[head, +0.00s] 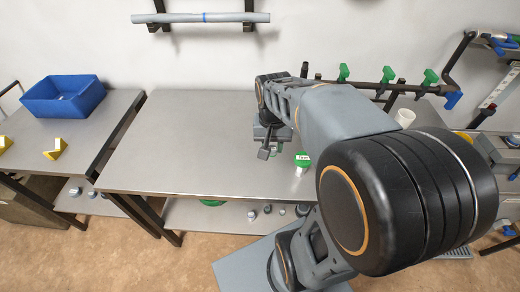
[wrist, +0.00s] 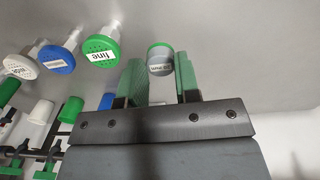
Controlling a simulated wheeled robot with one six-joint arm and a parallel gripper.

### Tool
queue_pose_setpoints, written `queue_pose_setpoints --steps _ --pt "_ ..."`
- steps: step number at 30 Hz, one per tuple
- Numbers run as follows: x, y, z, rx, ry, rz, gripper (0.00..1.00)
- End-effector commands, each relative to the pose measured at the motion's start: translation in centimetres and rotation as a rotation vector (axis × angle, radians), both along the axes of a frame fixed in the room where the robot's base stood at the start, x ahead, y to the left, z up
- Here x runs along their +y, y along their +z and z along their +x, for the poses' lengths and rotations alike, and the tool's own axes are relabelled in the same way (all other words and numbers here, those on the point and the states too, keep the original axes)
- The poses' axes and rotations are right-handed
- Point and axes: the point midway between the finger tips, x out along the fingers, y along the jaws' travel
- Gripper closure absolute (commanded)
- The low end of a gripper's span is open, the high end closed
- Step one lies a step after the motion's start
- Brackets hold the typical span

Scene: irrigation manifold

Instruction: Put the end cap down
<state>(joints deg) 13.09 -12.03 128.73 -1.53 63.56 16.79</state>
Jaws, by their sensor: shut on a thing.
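The end cap (wrist: 160,58) is a small grey cylinder with a green edge and a white label whose print is too small to read surely. In the wrist view it sits between the green pads of my gripper (wrist: 162,74), which is shut on it. In the head view my gripper (head: 266,147) is over the grey bench (head: 190,140), left of a green-topped piece. The cap cannot be made out there, and I cannot tell its height above the bench.
A green-topped piece labelled "fine" (wrist: 101,50), a blue-topped one (wrist: 58,59) and a white-topped one (wrist: 20,67) stand in a row. The manifold pipe with green valves (head: 385,85) runs along the back right, near a white cup (head: 405,118). The bench's left side is clear. A blue bin (head: 62,101) is farther left.

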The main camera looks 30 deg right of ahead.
Motion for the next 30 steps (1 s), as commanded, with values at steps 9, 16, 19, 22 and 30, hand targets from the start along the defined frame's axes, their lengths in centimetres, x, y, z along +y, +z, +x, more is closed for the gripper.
queue_pose_setpoints --steps 9,16,19,22,30 --pt "-1.4 -3.5 7.6 0.005 -0.002 0.001 0.94" --pt "-1.9 -7.2 10.6 0.003 -0.002 0.001 0.94" --pt "-2.1 -8.1 11.4 0.000 -0.002 0.000 0.94" --pt "-2.1 -8.5 11.8 0.001 -0.002 0.000 0.94" --pt "-2.3 -9.9 12.5 0.001 -0.002 0.000 0.94"
